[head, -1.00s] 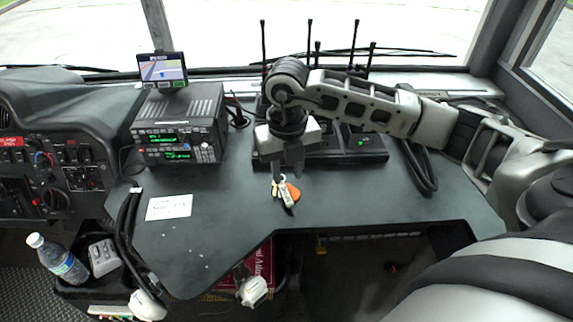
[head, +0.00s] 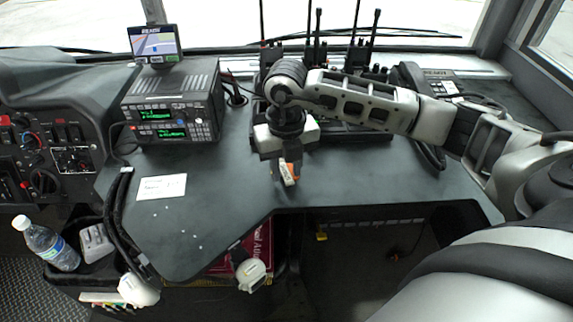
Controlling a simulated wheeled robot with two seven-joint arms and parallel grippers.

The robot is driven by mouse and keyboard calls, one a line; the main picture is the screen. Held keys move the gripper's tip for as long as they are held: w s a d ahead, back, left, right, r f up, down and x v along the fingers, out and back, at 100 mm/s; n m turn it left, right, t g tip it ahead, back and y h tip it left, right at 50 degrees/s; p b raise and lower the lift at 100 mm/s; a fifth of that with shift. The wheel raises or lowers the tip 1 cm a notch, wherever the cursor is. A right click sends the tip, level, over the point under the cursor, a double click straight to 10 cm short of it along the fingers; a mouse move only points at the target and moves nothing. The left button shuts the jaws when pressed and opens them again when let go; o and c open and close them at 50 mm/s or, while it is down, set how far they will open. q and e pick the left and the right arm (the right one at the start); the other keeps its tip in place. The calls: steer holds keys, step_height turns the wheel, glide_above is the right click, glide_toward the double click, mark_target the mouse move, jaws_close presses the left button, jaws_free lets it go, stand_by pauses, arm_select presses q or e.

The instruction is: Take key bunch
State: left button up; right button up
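The key bunch (head: 288,174) lies on the dark desk top near its front edge, below my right gripper. A white tag and some orange show; the rest is hidden behind the fingers. My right gripper (head: 281,168) points down over the key bunch, with its fingertips at or very close to it. The fingers overlap the keys in the view, so I cannot tell whether they are closed on them. My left gripper is not in view.
A radio unit (head: 173,108) with a small navigation screen (head: 155,43) stands left on the desk (head: 220,205). Handheld radios with antennas stand behind my gripper. A white card (head: 161,187) lies on the desk. A water bottle (head: 48,246) stands lower left. The desk front is mostly clear.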

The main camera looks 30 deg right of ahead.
mark_target(286, 175)
jaws_close()
steer(key=shift+r, duration=0.2)
steer(key=shift+r+p, duration=1)
steer(key=shift+r, duration=0.25)
steer(key=shift+r, duration=0.1)
stand_by(0.4)
steer(key=shift+r, duration=0.15)
steer(key=shift+r+p, duration=1.8)
steer(key=shift+r, duration=0.55)
